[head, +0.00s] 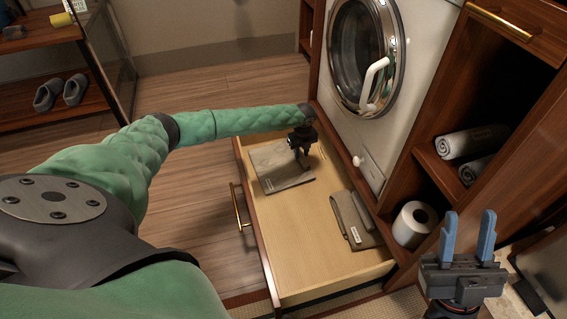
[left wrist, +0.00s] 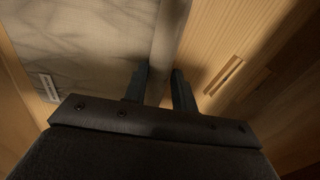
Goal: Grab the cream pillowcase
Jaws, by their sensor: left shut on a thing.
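A folded cream-beige cloth that looks like the cream pillowcase (head: 276,170) lies flat at the far end of the open drawer (head: 297,236). In the left wrist view the pillowcase (left wrist: 85,45) shows a faint pattern, a small pale label and a raised edge along its right side. My left gripper (head: 302,153) is down in the drawer at the pillowcase's right edge. Its fingers (left wrist: 159,78) are shut on that edge, with cloth between them. My right gripper (head: 468,238) is open and empty, off to the right outside the drawer.
A darker folded cloth (head: 352,220) with a white tag lies in the drawer's right part. A washing machine (head: 408,50) stands behind the drawer. A paper roll (head: 412,225) and rolled towels (head: 472,141) sit in shelves on the right. The drawer's near middle is bare.

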